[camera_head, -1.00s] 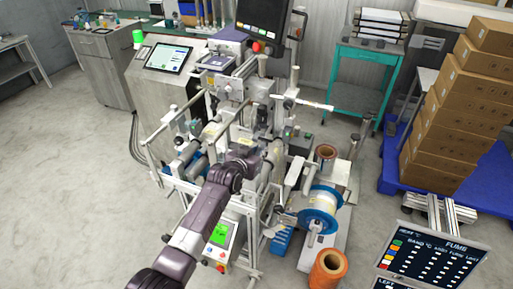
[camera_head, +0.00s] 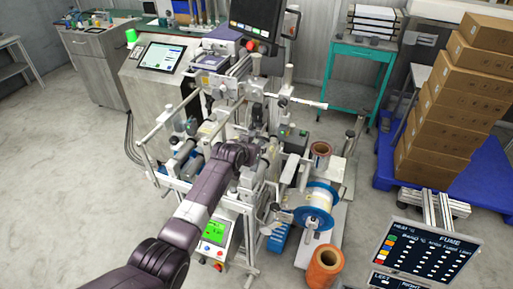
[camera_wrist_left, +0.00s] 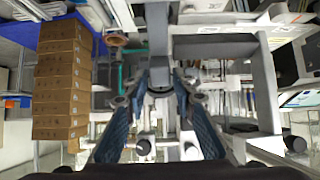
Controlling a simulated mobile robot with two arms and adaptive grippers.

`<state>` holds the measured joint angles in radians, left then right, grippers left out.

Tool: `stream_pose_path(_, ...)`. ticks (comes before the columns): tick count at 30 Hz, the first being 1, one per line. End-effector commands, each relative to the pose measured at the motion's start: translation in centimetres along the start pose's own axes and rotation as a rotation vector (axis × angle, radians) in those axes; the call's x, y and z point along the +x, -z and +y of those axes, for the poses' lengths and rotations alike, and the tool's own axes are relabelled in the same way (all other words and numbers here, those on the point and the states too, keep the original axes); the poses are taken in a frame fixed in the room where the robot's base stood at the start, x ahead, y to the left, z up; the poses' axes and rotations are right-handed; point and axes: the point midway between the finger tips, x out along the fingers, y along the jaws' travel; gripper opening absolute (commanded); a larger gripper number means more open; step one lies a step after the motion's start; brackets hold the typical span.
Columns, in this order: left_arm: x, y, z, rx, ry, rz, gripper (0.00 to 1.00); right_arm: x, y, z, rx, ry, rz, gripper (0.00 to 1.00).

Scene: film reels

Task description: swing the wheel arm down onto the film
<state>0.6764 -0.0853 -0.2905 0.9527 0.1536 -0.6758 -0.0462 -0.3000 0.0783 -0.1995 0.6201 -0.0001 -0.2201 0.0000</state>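My left arm reaches from the bottom left into the machine frame in the head view. Its wrist hides the left gripper there. In the left wrist view the left gripper (camera_wrist_left: 161,92) has its two blue fingers spread apart. A grey upright bar (camera_wrist_left: 158,40) shows in line with the gap; I cannot tell whether the fingers touch it. I cannot make out for certain which part is the wheel arm. A reel with blue flanges and a white winding (camera_head: 318,198), perhaps the film, sits on the machine's right side in the head view. My right gripper is not in view.
Machine rails (camera_head: 150,133) and rollers surround my left wrist closely. An orange roll (camera_head: 325,268) and a brown roll (camera_head: 320,150) are at the right. Stacked boxes (camera_head: 445,115) stand on a blue pallet (camera_head: 378,180). The floor at left is clear.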

Motion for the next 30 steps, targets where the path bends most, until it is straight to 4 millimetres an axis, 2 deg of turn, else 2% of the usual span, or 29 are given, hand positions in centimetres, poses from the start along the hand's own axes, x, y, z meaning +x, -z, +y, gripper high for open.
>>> stream_pose_path(3, 0.0, 0.0, 0.0, 0.0, 0.0, 0.0, 0.36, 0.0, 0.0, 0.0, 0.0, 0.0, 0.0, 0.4)
stream_pose_path(16, -0.7, 0.0, 0.0, 0.0, 0.0, 0.002, 0.36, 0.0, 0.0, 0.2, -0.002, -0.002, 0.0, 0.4)
stream_pose_path(23, -3.1, 0.0, -0.1, 0.0, 0.0, 0.002, 0.36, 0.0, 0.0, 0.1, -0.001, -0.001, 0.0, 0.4)
stream_pose_path(30, -6.3, -0.1, 0.0, 0.001, 0.001, 0.002, 0.36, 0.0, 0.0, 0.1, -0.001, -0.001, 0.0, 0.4)
